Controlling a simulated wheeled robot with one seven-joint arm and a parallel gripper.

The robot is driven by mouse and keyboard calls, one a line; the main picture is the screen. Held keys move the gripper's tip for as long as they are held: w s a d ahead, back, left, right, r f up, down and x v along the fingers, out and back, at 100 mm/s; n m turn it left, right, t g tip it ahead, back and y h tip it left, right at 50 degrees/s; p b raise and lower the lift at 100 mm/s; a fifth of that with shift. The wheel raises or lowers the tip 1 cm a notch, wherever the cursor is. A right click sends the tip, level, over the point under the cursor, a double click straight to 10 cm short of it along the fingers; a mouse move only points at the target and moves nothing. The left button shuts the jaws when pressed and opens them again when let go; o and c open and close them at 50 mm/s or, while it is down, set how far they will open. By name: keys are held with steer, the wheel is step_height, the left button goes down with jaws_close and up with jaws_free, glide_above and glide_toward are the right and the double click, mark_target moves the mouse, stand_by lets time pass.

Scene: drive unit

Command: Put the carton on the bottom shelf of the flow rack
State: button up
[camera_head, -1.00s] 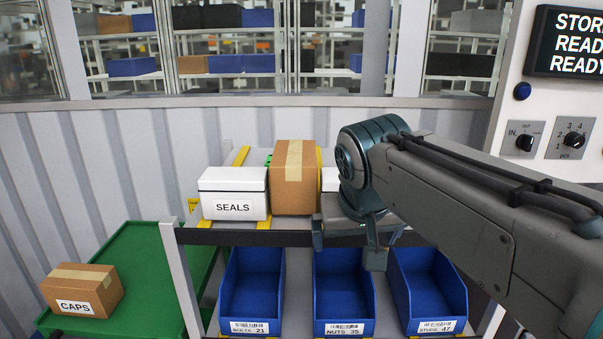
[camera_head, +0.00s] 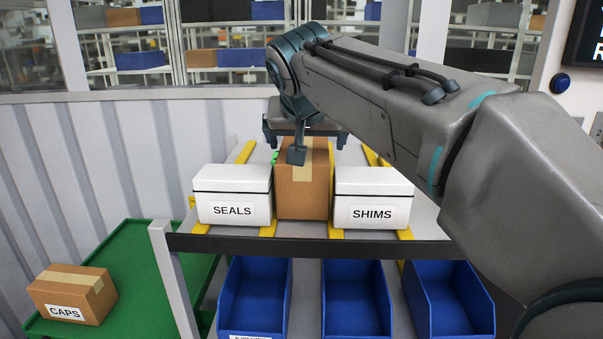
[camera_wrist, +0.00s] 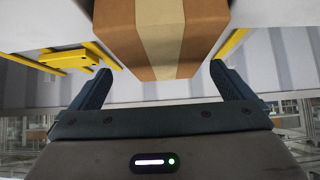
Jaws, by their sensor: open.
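A brown carton with a tan tape strip (camera_head: 314,200) stands on the upper shelf of the flow rack (camera_head: 300,246), between two white boxes. My gripper (camera_head: 304,145) is open above and around the top of this carton in the head view. In the wrist view the carton (camera_wrist: 160,35) shows ahead, with my open fingers (camera_wrist: 158,92) apart and nothing between their tips. A second brown carton, labelled CAPS (camera_head: 72,296), lies on the green surface at the left. Whether the fingers touch the carton cannot be told.
White boxes labelled SEALS (camera_head: 232,190) and SHIMS (camera_head: 372,190) stand close on both sides of the carton. Blue bins (camera_head: 256,290) fill the lower level. The green surface (camera_head: 140,262) has free room behind the CAPS carton. A yellow bracket (camera_wrist: 68,60) shows in the wrist view.

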steer(key=x, duration=0.4)
steer(key=p+x, duration=0.1)
steer(key=x, duration=0.1)
steer(key=shift+w+a+f, duration=0.15)
steer(key=shift+w+a, duration=0.1)
steer(key=c, duration=1.3)
steer(key=shift+r, duration=0.2)
